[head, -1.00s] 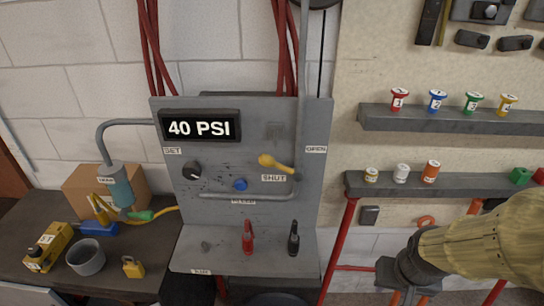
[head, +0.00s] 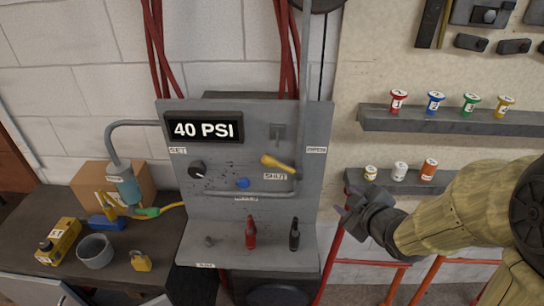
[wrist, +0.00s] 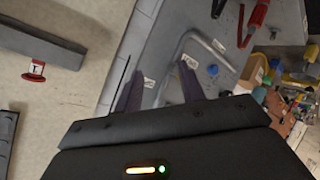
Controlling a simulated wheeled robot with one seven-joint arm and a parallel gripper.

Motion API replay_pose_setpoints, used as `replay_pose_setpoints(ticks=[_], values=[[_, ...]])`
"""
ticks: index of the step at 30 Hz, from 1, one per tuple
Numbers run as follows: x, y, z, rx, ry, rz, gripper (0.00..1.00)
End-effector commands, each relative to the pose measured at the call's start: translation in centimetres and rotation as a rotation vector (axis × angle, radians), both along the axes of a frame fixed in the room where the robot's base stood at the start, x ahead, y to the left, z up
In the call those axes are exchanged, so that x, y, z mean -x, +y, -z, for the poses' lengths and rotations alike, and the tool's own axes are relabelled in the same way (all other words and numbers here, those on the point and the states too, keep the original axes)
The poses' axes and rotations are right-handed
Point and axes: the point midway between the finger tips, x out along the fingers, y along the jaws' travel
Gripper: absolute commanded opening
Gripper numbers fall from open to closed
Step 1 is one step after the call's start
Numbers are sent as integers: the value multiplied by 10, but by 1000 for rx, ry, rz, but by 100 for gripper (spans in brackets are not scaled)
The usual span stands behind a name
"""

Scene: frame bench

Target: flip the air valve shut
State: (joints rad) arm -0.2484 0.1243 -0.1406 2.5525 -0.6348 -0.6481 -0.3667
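The air valve is a yellow lever (head: 276,162) on the grey panel (head: 225,225). Its free end points left and slightly up from a pivot at the right, just above the SHUT label (head: 275,176). The OPEN label (head: 316,150) is to the upper right of the pivot. My gripper (head: 347,203) is right of the panel and below the lever, apart from it. In the wrist view its two fingers (wrist: 160,88) stand apart with nothing held between them. I cannot make out the lever in the wrist view.
The display (head: 202,129) reads 40 PSI. A black knob (head: 197,170) and blue button (head: 242,183) sit left of the lever. Red (head: 251,234) and black (head: 294,236) tools stand on the panel's ledge. Shelves (head: 440,119) with spools are at right. Space before the lever looks clear.

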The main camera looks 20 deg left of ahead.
Motion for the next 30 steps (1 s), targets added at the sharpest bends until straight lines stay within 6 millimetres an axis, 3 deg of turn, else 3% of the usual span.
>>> replay_pose_setpoints(ticks=[4,9,22,30], values=[[10,49,-34,-20,-181,-265,39],[24,76,-52,-49,-288,-416,39],[26,82,-53,-55,-298,-438,39],[13,97,-49,-55,-294,-435,39]])
